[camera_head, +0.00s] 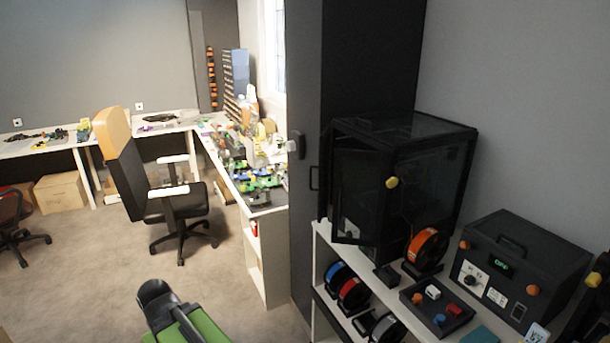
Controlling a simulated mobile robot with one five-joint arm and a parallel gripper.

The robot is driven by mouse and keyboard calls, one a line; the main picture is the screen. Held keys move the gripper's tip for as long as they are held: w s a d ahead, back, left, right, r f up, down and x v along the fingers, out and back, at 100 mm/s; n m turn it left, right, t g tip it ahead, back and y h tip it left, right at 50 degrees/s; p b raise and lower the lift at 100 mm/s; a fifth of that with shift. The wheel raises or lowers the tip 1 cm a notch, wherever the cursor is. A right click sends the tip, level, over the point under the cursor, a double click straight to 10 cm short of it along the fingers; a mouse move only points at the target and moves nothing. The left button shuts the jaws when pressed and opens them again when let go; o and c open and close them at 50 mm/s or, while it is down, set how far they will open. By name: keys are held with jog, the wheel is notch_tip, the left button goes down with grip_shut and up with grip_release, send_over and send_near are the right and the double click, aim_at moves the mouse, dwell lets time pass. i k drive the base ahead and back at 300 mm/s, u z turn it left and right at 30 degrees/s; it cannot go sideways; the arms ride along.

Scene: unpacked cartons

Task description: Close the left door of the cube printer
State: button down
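The cube printer (425,185) is a black-framed box with clear, dark panels, standing on the white shelf unit at the right. Its left door (362,195) is a dark-framed panel that looks swung out from the body, at an angle. A yellow knob (392,182) shows near the door's right edge; I cannot tell which door it belongs to. A green and black part of my arm shows at the bottom, left of the shelf and well apart from the printer. No gripper fingers can be made out.
An office chair (165,195) is at the left. Carpet before the shelf is clear.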

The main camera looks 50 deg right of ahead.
aim_at(325, 140)
jog(key=z, duration=0.1)
jog(key=i, duration=1)
jog(key=u, duration=0.05)
